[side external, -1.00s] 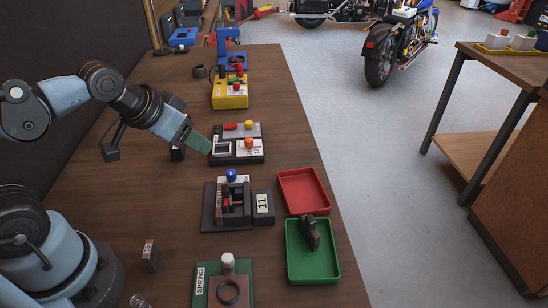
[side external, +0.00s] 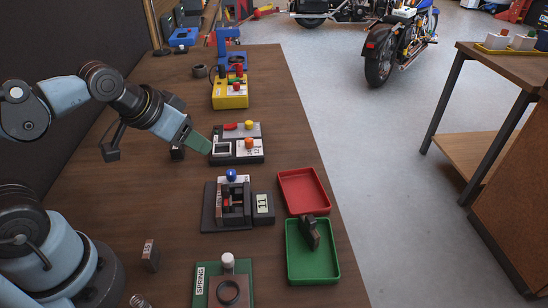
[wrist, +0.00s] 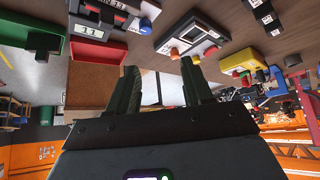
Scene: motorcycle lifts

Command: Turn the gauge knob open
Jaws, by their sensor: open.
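I cannot tell for certain which knob is the gauge knob. A black device (side external: 222,158) with a square window has an orange knob (side external: 249,143) on its right part. Behind it is a grey plate with a red lever (side external: 231,126) and a yellow knob (side external: 249,125). Nearer, a black gauge with a display reading 11 (side external: 263,204) has a blue knob (side external: 231,174). My gripper (side external: 205,147) is by the left edge of the windowed device. In the wrist view my gripper (wrist: 160,84) is open, with nothing between the fingers, and the orange knob (wrist: 175,53) lies beyond them.
A red tray (side external: 326,199) and a green tray (side external: 334,270) holding a dark part lie at the right edge. A yellow box (side external: 230,101) stands farther back. A green SPRING base (side external: 202,293) is at the front. A small block (side external: 150,254) stands near my base.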

